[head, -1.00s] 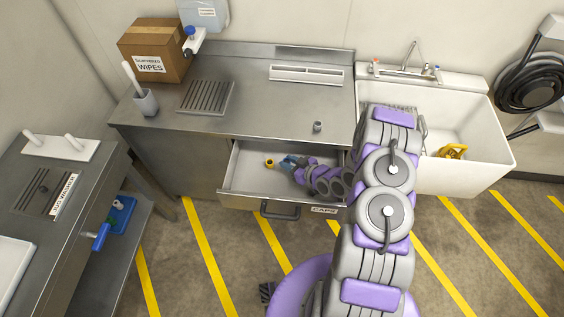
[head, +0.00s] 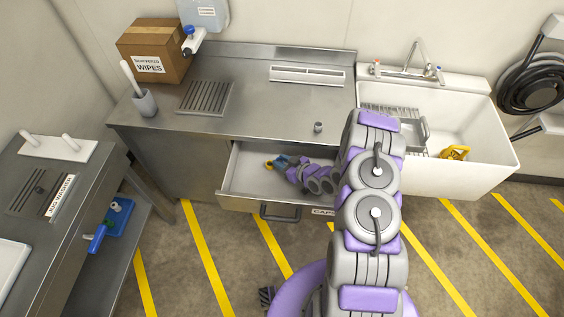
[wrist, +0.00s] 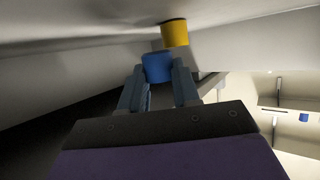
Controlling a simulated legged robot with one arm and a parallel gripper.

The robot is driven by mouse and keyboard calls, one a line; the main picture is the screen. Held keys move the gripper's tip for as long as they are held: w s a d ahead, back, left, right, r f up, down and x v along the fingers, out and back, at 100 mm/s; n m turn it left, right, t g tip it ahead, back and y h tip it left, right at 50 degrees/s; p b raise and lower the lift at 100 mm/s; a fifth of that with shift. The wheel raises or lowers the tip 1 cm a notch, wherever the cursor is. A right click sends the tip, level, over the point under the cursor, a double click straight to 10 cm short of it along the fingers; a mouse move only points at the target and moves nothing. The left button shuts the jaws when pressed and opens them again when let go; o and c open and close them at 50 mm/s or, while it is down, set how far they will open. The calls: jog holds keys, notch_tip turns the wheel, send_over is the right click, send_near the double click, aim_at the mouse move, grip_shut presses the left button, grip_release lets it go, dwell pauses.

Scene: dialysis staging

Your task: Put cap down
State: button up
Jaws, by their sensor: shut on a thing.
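My gripper (wrist: 160,86) is shut on a blue cap (wrist: 157,67), which shows between the two fingers in the wrist view. In the head view my gripper (head: 282,162) is low inside the open drawer (head: 240,180), and the held cap is hard to make out there. A yellow cap (wrist: 175,32) is just beyond the blue one, against a pale drawer surface. In the head view the yellow cap (head: 268,166) is at the left of my gripper. I cannot tell whether the two caps touch.
The drawer is under a steel counter (head: 250,110), with a handle (head: 280,217) in front. A small grey cylinder (head: 318,127) stands on the counter above it. A sink (head: 480,170) holding a yellow object is at the right. A side bench (head: 50,215) is at the left.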

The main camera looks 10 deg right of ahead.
jog(key=shift+f, duration=0.45)
jog(key=shift+f, duration=0.15)
jog(key=shift+s, duration=0.1)
jog(key=o, duration=1)
jog(key=shift+r, duration=0.2)
jog(key=shift+r+p+v, duration=0.15)
jog(key=shift+p+v, duration=0.3)
jog(key=shift+v, duration=1.5)
jog(key=shift+r+p+v, duration=0.15)
jog(key=shift+p+v, duration=0.25)
jog(key=shift+v, duration=1.55)
